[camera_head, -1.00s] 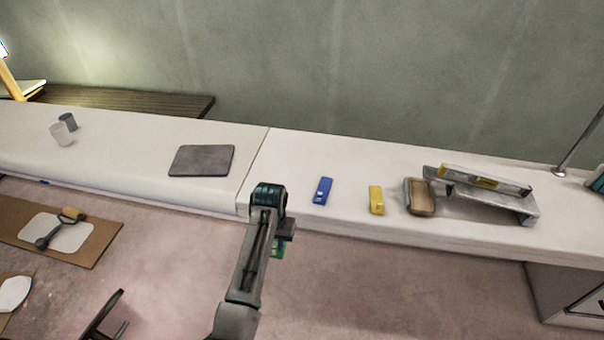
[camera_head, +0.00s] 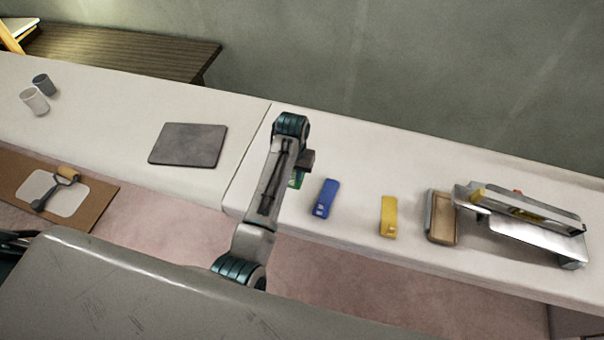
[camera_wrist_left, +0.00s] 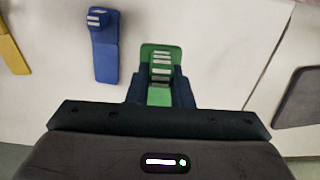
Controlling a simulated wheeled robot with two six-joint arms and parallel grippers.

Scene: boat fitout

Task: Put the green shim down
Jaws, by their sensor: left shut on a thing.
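The green shim (camera_wrist_left: 160,58) is held between the fingers of my left gripper (camera_wrist_left: 161,90) in the left wrist view, over the white bench surface. In the head view my left gripper (camera_head: 299,176) is mostly hidden behind my arm, and only a sliver of the green shim (camera_head: 296,182) shows. I cannot tell whether the shim touches the bench. The blue shim (camera_head: 325,198) lies just to its right, apart from it. The yellow shim (camera_head: 388,216) lies farther right. My right gripper is not in view.
A dark grey plate (camera_head: 188,145) lies left of a seam in the white bench (camera_head: 350,150). A tan-faced block (camera_head: 441,217) and a metal tool (camera_head: 525,222) stand at the right. Two cups (camera_head: 35,101) are at the far left. Bare bench surrounds the shims.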

